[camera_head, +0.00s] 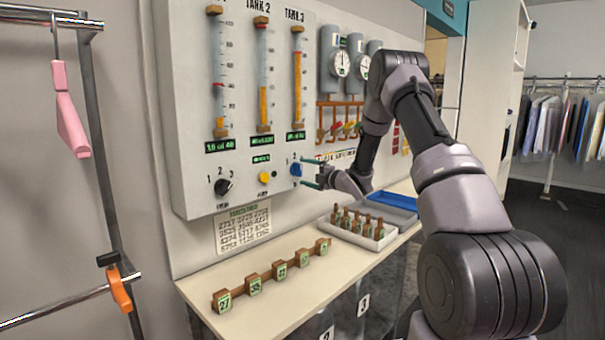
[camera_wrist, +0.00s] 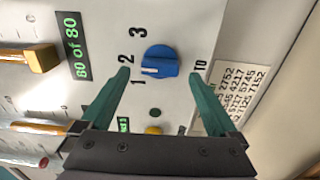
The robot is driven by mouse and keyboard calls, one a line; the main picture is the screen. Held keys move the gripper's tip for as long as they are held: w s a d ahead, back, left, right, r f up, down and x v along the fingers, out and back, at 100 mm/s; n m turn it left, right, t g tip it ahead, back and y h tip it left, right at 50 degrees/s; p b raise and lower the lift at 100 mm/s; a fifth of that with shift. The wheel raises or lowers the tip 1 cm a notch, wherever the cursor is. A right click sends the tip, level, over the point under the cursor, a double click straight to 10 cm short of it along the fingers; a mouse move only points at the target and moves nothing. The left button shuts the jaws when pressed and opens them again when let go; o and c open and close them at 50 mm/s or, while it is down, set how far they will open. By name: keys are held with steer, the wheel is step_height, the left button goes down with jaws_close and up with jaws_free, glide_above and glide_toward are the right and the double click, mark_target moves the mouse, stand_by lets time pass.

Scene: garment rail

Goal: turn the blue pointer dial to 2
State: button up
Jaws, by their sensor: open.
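The blue pointer dial (camera_head: 296,170) sits low on the right part of the white tank panel. In the wrist view the dial (camera_wrist: 160,61) is near the middle, with numbers 1, 2 and 3 around its left side. Its white pointer mark faces left, roughly between 1 and 2; I cannot tell exactly. My gripper (camera_head: 307,173) is open in front of the dial. In the wrist view the teal fingers of my gripper (camera_wrist: 161,74) are spread wide, one on each side of the dial, with no visible contact.
A black dial (camera_head: 223,186) and a yellow button (camera_head: 264,177) are left of the blue dial. Below stand a tray of wooden pegs (camera_head: 388,240) and a row of numbered blocks (camera_head: 254,285) on the counter (camera_head: 210,323). Red-handled valves (camera_head: 337,128) are to the right.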

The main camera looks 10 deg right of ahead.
steer(key=v, duration=0.8)
steer(key=shift+s+d, duration=0.15)
steer(key=shift+s, duration=0.2)
